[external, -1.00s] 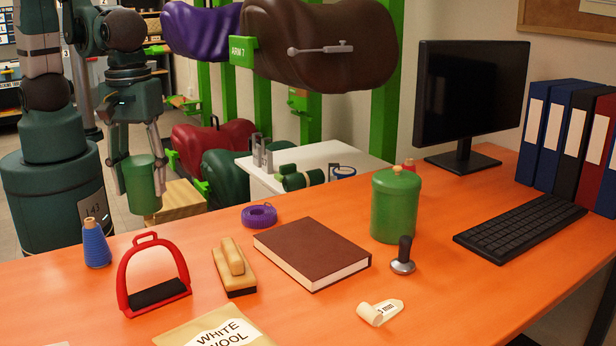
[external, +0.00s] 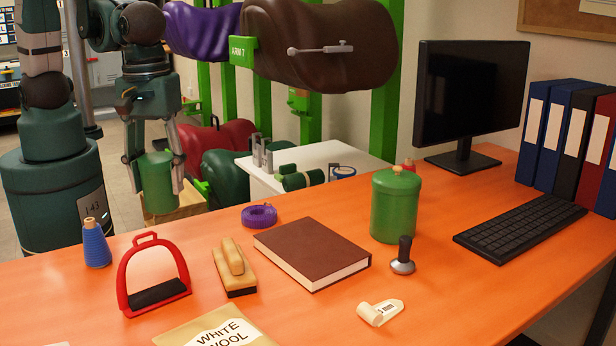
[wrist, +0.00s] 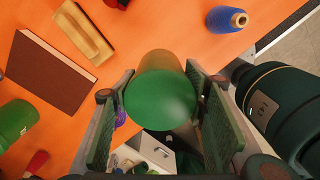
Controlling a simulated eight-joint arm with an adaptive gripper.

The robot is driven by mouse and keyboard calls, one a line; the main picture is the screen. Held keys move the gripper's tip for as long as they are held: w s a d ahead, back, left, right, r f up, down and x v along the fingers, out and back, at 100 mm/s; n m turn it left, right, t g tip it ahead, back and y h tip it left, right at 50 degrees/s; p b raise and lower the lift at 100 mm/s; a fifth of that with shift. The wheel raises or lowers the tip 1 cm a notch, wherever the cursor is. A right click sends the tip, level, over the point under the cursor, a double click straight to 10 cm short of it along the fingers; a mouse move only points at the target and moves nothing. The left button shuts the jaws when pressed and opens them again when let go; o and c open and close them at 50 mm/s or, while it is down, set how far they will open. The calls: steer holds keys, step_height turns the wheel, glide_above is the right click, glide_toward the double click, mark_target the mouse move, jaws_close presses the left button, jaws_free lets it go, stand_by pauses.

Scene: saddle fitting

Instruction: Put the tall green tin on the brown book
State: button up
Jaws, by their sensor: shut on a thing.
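My gripper (external: 158,188) is shut on a plain green tin (external: 155,182), held upright in the air off the desk's far left edge. In the wrist view the held tin (wrist: 160,95) sits between both finger pads. The brown book (external: 312,250) lies flat on the orange desk, to the right of and nearer the camera than my gripper; its top is bare. It also shows at the left of the wrist view (wrist: 45,70). A second green tin (external: 396,208), with a knobbed lid, stands on the desk right of the book; I cannot tell which tin is taller.
A blue spool (external: 95,245), red stirrup (external: 125,285) and wooden brush (external: 235,270) stand between my gripper and the desk's front. Purple tape (external: 259,216) lies behind the book. A tamper (external: 403,258) and keyboard (external: 520,228) are to the right. A white cabinet (external: 325,158) stands beyond the desk.

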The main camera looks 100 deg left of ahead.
steer(key=w+a+r+p, duration=0.2)
steer(key=w, duration=1.4)
steer(key=p, duration=0.2)
glide_above(310, 245)
steer(key=shift+r, duration=0.15)
step_height(310, 245, down, 6)
steer(key=shift+f+b, duration=0.4)
steer(key=shift+f, duration=1.6)
steer(key=shift+f, duration=0.2)
steer(key=o, duration=1)
